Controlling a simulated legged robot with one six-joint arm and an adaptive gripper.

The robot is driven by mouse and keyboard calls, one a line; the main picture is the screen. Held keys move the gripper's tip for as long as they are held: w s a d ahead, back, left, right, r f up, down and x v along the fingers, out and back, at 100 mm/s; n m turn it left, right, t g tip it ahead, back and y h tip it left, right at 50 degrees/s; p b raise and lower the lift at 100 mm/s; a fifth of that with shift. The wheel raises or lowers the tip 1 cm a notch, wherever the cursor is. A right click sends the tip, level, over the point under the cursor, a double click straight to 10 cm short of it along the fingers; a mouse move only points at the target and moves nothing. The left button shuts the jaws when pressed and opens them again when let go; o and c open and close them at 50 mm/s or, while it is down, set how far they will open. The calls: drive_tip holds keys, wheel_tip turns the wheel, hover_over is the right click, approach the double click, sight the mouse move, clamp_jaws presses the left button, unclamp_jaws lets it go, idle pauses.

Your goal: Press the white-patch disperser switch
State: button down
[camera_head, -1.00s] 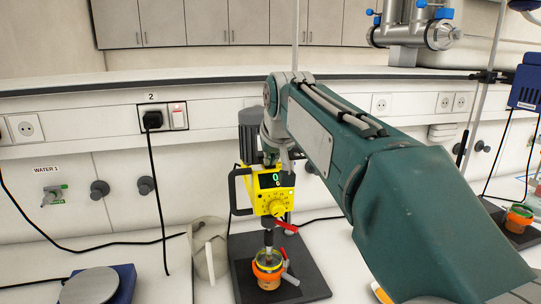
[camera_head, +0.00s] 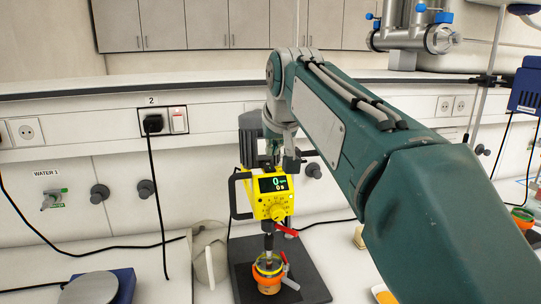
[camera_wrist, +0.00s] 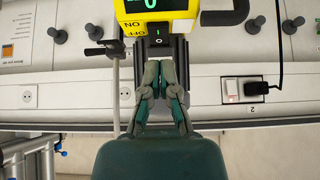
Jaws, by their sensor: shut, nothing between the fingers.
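A small white patch shows near the panel's right edge. In the wrist view, which is upside down, its yellow body (camera_wrist: 190,14) carries a black rocker switch (camera_wrist: 158,36) marked I and 0, beside the words ON and OFF. My gripper (camera_wrist: 159,64) is shut and empty, its fingertips just below the switch in that picture. I cannot tell whether they touch anything.
An orange-ringed sample jar (camera_head: 267,272) sits under the disperser's shaft. A blue-based plate device (camera_head: 100,288) stands at the left. Wall socket 2 (camera_head: 153,122) with its black cable is behind.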

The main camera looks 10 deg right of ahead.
drive_tip(key=v, duration=0.9)
drive_tip(key=shift+f, duration=0.15)
drive_tip(key=s+f+g, duration=0.1)
drive_tip(key=s+f, duration=0.9)
drive_tip(key=f, duration=0.5)
drive_tip(key=s+f+g, duration=0.1)
drive_tip(key=s+f, duration=0.9)
drive_tip(key=f, duration=0.5)
drive_tip(key=shift+s+f, duration=0.25)
drive_tip(key=shift+s, duration=0.1)
drive_tip(key=shift+d, duration=0.1)
